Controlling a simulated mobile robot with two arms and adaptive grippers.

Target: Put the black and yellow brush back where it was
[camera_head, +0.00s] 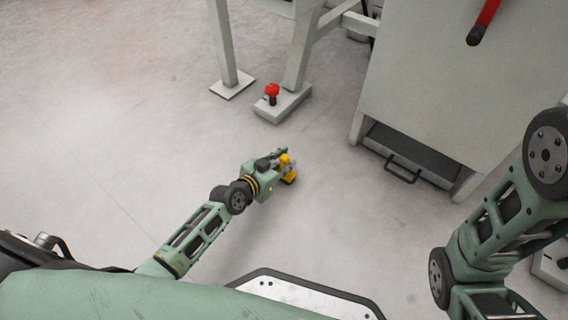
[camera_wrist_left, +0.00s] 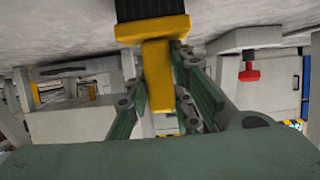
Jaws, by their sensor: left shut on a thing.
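The black and yellow brush (camera_wrist_left: 154,30) shows at the top middle of the left wrist view, with black bristles at the top edge and a yellow body and handle. My left gripper (camera_wrist_left: 160,100) is shut on its yellow handle, one finger on each side. In the head view the yellow part of the brush (camera_head: 289,178) shows at the tip of my left gripper (camera_head: 283,163), over the grey floor; its black part cannot be made out there. My right arm comes in at the right edge of the head view, and its gripper is out of the picture.
A white post foot with a red knob (camera_head: 272,91) stands on the floor beyond my left gripper. A pale cabinet (camera_head: 460,80) with a dark drawer (camera_head: 408,155) and a red-gripped lever (camera_head: 484,20) stands at the right. The floor (camera_head: 90,130) at the left is clear.

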